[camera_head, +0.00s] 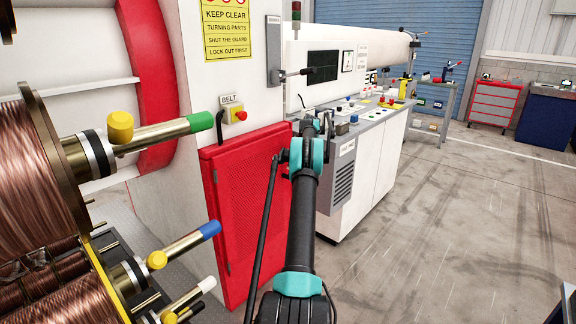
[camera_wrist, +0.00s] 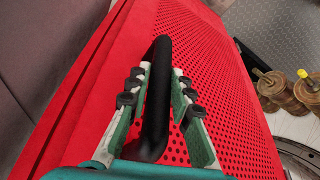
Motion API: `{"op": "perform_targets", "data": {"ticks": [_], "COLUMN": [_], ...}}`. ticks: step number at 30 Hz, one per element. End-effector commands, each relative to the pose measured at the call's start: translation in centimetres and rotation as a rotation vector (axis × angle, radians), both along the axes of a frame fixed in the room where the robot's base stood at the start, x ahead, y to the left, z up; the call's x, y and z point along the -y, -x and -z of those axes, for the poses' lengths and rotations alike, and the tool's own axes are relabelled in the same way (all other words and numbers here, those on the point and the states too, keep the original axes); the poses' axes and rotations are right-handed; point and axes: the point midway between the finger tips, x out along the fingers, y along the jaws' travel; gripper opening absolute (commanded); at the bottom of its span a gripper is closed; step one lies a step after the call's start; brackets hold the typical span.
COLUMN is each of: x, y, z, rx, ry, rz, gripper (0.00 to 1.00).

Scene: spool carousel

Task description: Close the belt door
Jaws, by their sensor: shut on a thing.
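The belt door (camera_head: 238,215) is a red panel with a perforated face, low on the white machine under the BELT label. Hinges show along its left edge. In the head view, my arm hides part of its right side and its handle. In the wrist view, the red perforated door (camera_wrist: 222,100) fills the middle, with a black bar handle (camera_wrist: 160,75) standing out from it. My gripper (camera_wrist: 157,88) has its fingers on both sides of this handle and is shut on it. My gripper (camera_head: 311,126) is partly hidden behind my wrist in the head view. I cannot tell whether the door is fully flush.
A yellow box with a red button (camera_head: 236,116) is above the door. Copper wire spools (camera_head: 35,170) and rods with coloured ends (camera_head: 200,122) stand close on the left. A white control console (camera_head: 375,160) stands close on the right. Grey floor (camera_head: 450,230) is clear farther right.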

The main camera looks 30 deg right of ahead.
Motion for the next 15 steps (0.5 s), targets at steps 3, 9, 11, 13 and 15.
{"op": "perform_targets", "data": {"ticks": [3,9,11,13,15], "x": [0.01,-0.16,-0.22,-0.27,-0.32], "y": [0.06,-0.15,-0.18,-0.22,-0.25], "z": [0.02,-0.05,-0.05,-0.07,-0.07], "rx": [0.001,0.006,0.006,0.007,0.006], "ry": [-0.001,-0.001,-0.001,-0.001,-0.002], "rz": [0.002,0.002,0.002,0.002,0.001], "gripper": [0.00,0.00,0.00,0.00,0.00]}}
